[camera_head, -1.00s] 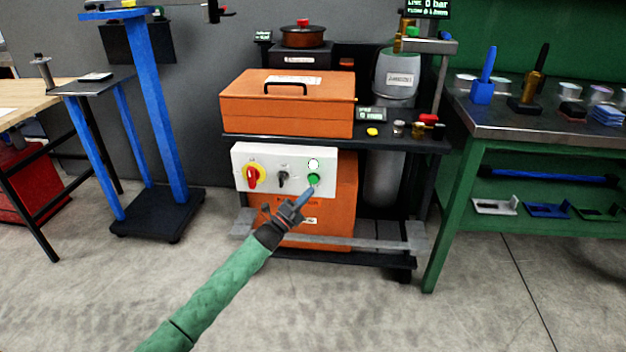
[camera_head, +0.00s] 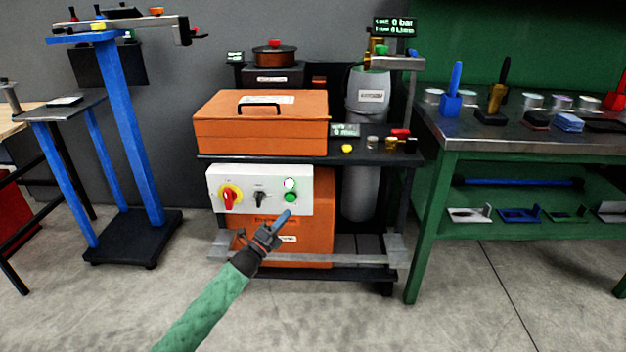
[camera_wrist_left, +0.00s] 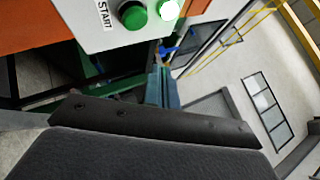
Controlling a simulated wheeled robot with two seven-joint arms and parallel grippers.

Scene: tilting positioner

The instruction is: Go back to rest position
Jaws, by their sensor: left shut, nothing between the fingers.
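My left gripper (camera_head: 284,218) is shut and empty, with its blue fingertips just below and left of the green start button (camera_head: 291,197) on the white control panel (camera_head: 234,204). A gap between fingertips and button cannot be judged in the head view. In the left wrist view the shut fingers (camera_wrist_left: 163,85) point away, and the green button (camera_wrist_left: 132,15) labelled START shows above them, apart from them. A lit white-green lamp (camera_wrist_left: 168,9) sits beside it. My right gripper is out of view.
The panel also has a red-yellow switch (camera_head: 229,198) and a black selector (camera_head: 259,198). An orange chest (camera_head: 260,125) stands on the black cart above. A blue stand (camera_head: 128,130) is at left, a green workbench (camera_head: 425,200) at right. The floor in front is clear.

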